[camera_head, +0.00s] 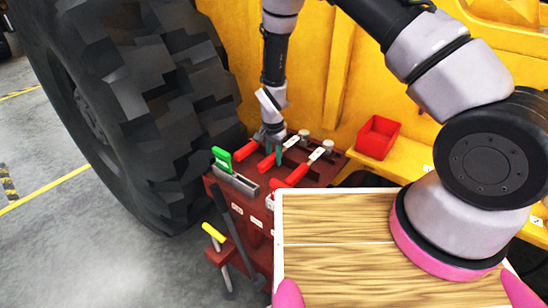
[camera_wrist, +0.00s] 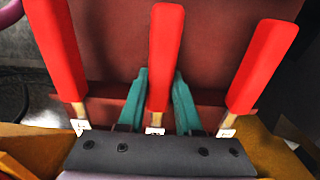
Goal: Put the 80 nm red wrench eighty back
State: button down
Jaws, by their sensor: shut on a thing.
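Three red-handled wrenches show at the red tool cart (camera_head: 327,171). In the wrist view, the middle red wrench (camera_wrist: 165,55) stands between the two teal fingers of my gripper (camera_wrist: 159,105), which are shut on it. One red wrench (camera_wrist: 61,55) is to its left and another (camera_wrist: 262,60) to its right. In the head view my gripper (camera_head: 270,150) reaches down over the cart top, at the middle wrench (camera_head: 266,162). The small white tags are too small to read, so I cannot tell which wrench is the 80 nm one, nor whether the held wrench touches the cart.
A green-handled tool (camera_head: 222,160) sits in a grey holder (camera_head: 238,182) at the cart's left edge. A yellow-handled tool (camera_head: 213,233) hangs at its side. A red bin (camera_head: 377,137) is on the yellow ledge. A big tyre (camera_head: 130,85) and a wooden board (camera_head: 345,225) flank the cart.

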jog(key=shift+f, duration=0.15)
jog(key=c, duration=0.5)
grip_release()
notch_tip(320, 180, up, 18)
jog(key=shift+s+a, duration=0.15)
dwell(0.7)
jog(key=shift+f, duration=0.15)
